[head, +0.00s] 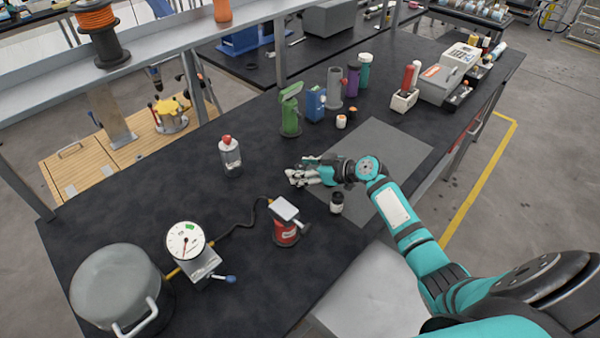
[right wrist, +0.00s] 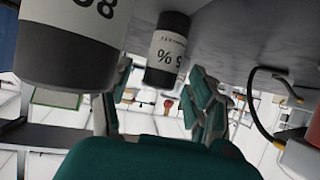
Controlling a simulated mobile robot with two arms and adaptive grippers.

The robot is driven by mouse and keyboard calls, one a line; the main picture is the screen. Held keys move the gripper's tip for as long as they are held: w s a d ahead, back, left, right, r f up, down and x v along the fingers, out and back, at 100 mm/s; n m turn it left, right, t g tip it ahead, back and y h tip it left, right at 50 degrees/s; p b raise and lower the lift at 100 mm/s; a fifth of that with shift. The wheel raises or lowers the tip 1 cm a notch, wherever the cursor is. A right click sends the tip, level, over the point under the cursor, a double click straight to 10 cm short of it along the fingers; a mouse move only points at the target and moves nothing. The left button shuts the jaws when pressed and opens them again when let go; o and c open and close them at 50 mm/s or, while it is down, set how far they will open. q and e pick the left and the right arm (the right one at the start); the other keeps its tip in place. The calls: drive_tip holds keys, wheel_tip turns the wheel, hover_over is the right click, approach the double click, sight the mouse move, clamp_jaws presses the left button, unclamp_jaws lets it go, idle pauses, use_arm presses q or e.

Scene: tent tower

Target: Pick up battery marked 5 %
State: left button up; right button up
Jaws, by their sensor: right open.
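The battery marked 5 % (right wrist: 166,50) shows in the right wrist view, which is upside down. It is a dark cylinder with a white label and stands upright on the table, roughly in line with the gap between my fingers. My right gripper (right wrist: 160,92) is open and empty. A larger-looking battery marked with an 80-like number (right wrist: 72,40) is close at the left, partly cut off. In the head view my right gripper (head: 300,177) is low over the table. A small dark-and-white cylinder (head: 336,202) stands beside my wrist; its marking is unreadable. My left gripper is not in view.
The dark workbench (head: 130,195) holds a clear red-topped bottle (head: 231,158) left of the gripper and a red device (head: 286,225) with a hose in front. A green device (head: 290,112) and blue device (head: 316,104) stand behind. The grey mat (head: 385,150) is mostly clear.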

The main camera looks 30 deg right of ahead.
drive_tip(key=shift+d, duration=0.1)
clamp_jaws()
idle(0.3)
